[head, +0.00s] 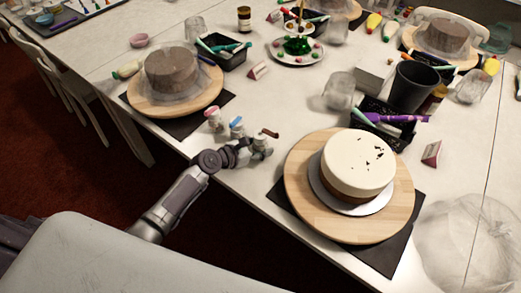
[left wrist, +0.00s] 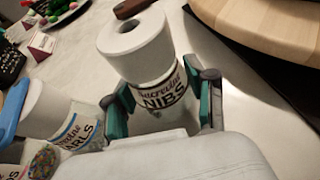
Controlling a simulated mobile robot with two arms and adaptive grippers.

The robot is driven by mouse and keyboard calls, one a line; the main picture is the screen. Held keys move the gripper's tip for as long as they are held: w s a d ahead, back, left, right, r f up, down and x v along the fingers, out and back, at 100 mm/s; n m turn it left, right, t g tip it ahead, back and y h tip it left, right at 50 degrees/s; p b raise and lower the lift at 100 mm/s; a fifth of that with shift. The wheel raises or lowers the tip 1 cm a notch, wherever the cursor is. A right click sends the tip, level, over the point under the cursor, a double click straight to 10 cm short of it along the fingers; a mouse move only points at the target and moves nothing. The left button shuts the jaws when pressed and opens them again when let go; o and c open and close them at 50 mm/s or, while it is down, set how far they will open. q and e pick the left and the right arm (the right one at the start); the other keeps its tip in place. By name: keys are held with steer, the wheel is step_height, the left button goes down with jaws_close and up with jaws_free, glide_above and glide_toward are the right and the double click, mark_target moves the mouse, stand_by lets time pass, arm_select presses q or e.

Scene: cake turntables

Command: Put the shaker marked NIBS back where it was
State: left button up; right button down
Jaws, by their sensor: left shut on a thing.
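The NIBS shaker (left wrist: 160,92) is clear with a white top and a dark brown tab; its label faces the left wrist camera. My left gripper (left wrist: 165,105) is shut around its body, one finger on each side. In the head view the gripper (head: 257,153) is near the table's front edge, and the shaker's brown tab (head: 270,133) shows beyond it. I cannot tell whether its base touches the table. A blue-tabbed shaker (head: 237,125), its label partly reading "RLS", and a pink-tabbed shaker (head: 213,117) stand to the left. My right gripper is not in view.
A white-topped cake with dark bits (head: 360,160) sits on a wooden turntable (head: 300,190) close to the right. A covered brown cake (head: 172,72) stands on another turntable (head: 145,104) at left. A black caddy (head: 400,139) and dark cup (head: 412,85) stand behind.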

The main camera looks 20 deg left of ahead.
arm_select(q)
steer(key=shift+f, duration=0.35)
steer(key=shift+f, duration=0.1)
steer(key=o, duration=1.3)
steer(key=shift+s+r, duration=0.1)
steer(key=shift+r, duration=0.1)
steer(key=p+v, duration=0.1)
steer(key=v, duration=1)
steer(key=shift+s+a, duration=0.3)
